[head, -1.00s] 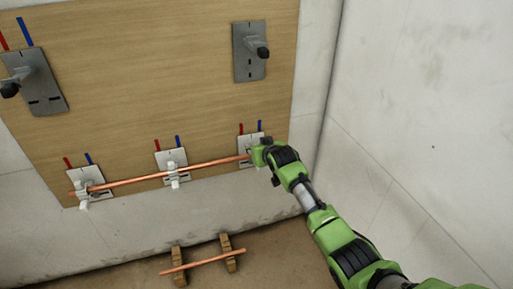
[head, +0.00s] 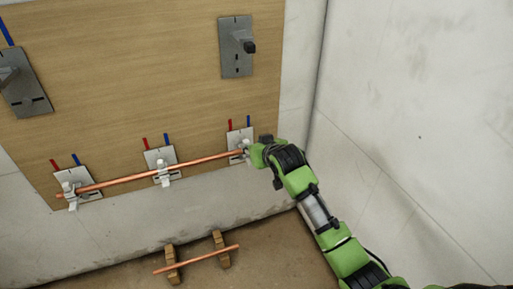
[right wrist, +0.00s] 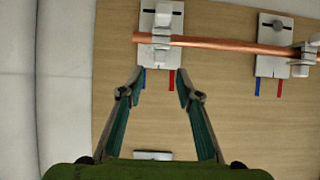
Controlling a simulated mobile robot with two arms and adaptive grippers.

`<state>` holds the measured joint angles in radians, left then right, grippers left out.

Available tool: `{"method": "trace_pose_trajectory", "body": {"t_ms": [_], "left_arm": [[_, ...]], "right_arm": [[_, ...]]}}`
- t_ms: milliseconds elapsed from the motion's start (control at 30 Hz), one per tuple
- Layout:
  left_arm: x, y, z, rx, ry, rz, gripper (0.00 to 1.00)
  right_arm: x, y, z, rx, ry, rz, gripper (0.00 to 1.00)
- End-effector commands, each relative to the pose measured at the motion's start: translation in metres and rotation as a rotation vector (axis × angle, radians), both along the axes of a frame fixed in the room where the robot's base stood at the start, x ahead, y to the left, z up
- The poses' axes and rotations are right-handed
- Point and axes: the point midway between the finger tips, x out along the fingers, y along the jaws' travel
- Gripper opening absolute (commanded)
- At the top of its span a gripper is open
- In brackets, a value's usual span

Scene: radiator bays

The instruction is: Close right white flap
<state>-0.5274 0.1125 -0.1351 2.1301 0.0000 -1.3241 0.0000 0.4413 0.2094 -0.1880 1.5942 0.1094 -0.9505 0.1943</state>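The right white flap (right wrist: 160,38) belongs to the white clamp on the right grey plate (right wrist: 148,20). It is at the right end of the copper pipe (head: 115,181), and I cannot tell whether it is fully closed. The pipe also crosses the top of the right wrist view (right wrist: 225,44). My right gripper (right wrist: 162,74) is open and empty, its fingertips apart just below this plate in the right wrist view. In the head view my right gripper (head: 254,154) is close beside the right clamp and partly hides it. My left gripper is not in view.
The middle clamp (head: 162,172) and left clamp (head: 72,193) carry the same pipe on the wooden board (head: 130,95). Grey brackets (head: 236,60) sit higher up. A second copper pipe (head: 200,258) lies on wooden blocks on the floor. A concrete wall (head: 410,110) stands at right.

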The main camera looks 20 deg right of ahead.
Motion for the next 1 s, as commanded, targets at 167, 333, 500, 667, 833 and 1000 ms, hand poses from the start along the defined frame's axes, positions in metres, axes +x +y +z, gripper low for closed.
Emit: {"method": "trace_pose_trajectory", "body": {"t_ms": [167,333,500,667,833,1000], "left_arm": [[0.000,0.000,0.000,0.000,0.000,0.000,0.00],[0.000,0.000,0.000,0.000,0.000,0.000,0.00],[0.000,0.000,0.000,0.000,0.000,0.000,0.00],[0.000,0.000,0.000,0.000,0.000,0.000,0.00],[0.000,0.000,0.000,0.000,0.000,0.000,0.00],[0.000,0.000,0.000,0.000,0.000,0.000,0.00]], "right_arm": [[-0.017,-0.001,0.010,-0.001,-0.001,0.000,0.32],[-0.024,-0.001,0.013,-0.001,0.000,0.000,0.32],[-0.024,-0.001,0.014,0.000,0.000,0.000,0.32],[-0.024,-0.001,0.014,0.000,0.000,0.000,0.32],[-0.029,0.000,0.006,-0.002,0.013,0.002,0.32],[-0.076,0.007,-0.054,-0.022,0.124,0.018,0.32]]}}
